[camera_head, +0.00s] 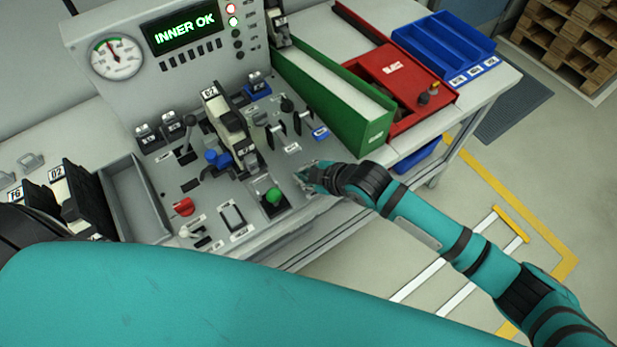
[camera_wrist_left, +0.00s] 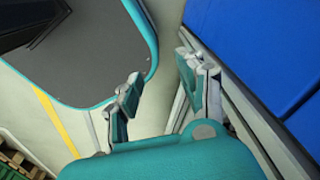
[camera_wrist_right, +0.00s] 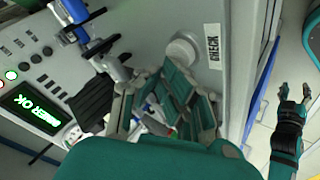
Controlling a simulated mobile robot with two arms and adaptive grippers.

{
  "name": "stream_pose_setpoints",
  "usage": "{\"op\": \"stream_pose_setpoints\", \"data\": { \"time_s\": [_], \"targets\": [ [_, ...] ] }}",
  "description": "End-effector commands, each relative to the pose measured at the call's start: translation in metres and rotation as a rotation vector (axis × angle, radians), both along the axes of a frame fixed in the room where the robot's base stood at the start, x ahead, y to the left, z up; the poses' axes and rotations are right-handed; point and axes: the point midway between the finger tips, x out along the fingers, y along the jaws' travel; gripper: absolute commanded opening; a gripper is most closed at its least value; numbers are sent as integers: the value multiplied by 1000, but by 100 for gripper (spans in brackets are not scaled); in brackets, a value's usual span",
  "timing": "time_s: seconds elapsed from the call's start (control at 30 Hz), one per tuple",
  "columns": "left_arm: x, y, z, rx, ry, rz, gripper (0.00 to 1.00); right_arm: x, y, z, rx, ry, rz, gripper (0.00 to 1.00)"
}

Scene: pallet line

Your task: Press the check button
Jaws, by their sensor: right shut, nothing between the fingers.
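The check button (camera_wrist_right: 182,52) is a round pale grey button beside a "CHECK" label (camera_wrist_right: 214,47), seen in the right wrist view. In the head view I cannot make it out; my right gripper seems to cover it. My right gripper (camera_head: 312,178) is shut and empty, low at the front right of the panel. In the right wrist view its fingers (camera_wrist_right: 160,88) are close beside the button; I cannot tell whether they touch it. My left gripper (camera_wrist_left: 155,95) is open and empty, with its fingers apart, in the left wrist view; the head view does not show it clearly.
The grey control panel (camera_head: 165,205) carries a green button (camera_head: 272,196), a red knob (camera_head: 183,207) and several levers. Its display (camera_head: 184,31) reads "INNER OK". A green bin (camera_head: 372,137), red tray (camera_head: 428,108) and blue tray (camera_head: 470,62) stand at the right.

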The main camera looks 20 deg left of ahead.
Motion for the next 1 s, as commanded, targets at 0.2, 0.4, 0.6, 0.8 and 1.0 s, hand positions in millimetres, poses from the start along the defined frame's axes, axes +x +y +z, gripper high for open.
{"op": "stream_pose_setpoints", "data": {
  "time_s": [0.2, 0.4, 0.6, 0.8, 1.0],
  "targets": [
    [0, 0, -2, 0, 0, 0, 40, 0, 0, -3, 0, 1, 1, 0],
    [0, 0, -3, 0, 0, 0, 40, 0, 0, -6, 0, 1, 1, 0],
    [0, 0, -5, 0, 0, 0, 40, 0, 0, -9, 0, 1, 1, 0],
    [0, -1, -5, -1, -1, 0, 40, 0, 0, -10, 0, 1, 1, 0],
    [0, -1, -5, -1, -1, 0, 40, 0, 0, -10, -1, 1, 0, 0]
  ]
}}
